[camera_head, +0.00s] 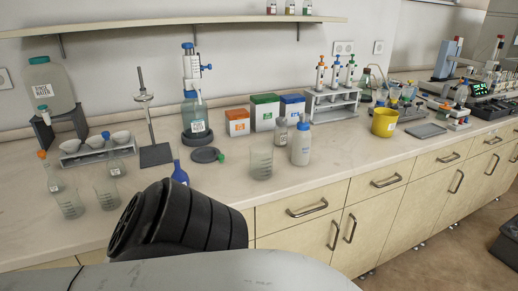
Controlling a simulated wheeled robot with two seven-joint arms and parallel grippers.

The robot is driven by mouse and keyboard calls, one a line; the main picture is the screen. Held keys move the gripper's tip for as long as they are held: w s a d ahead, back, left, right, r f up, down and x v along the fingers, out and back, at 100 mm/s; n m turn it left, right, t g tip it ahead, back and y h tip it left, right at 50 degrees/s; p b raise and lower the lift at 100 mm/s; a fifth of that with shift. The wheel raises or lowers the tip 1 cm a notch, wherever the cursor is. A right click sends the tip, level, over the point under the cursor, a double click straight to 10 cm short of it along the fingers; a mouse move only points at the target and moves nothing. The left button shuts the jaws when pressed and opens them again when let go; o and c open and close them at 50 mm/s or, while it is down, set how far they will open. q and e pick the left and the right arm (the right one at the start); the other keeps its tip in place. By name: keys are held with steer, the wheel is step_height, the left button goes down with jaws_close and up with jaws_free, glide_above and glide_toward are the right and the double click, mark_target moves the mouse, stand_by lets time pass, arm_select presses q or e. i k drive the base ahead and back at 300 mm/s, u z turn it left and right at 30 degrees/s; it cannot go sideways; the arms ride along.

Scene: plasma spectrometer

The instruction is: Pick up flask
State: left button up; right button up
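Several vessels could be the flask; I cannot tell which one is meant. A clear flask with an orange stopper (51,174) stands at the left of the bench. A conical flask (366,84) with a dark top stands farther back, right of the pipette stand. Neither gripper shows. A grey and black part of my own arm fills the lower middle and hides the bench's front edge there.
Two beakers (70,203) (107,195) stand at the front left, another beaker (261,162) at mid-bench. A blue object (180,174) is partly hidden behind my arm. A white bottle (301,144) and yellow container (384,122) stand to the right. Bare bench (330,165) lies in front.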

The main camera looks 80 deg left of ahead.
mark_target(178, 169)
steer(key=i, duration=1.2)
steer(key=u, duration=2.2)
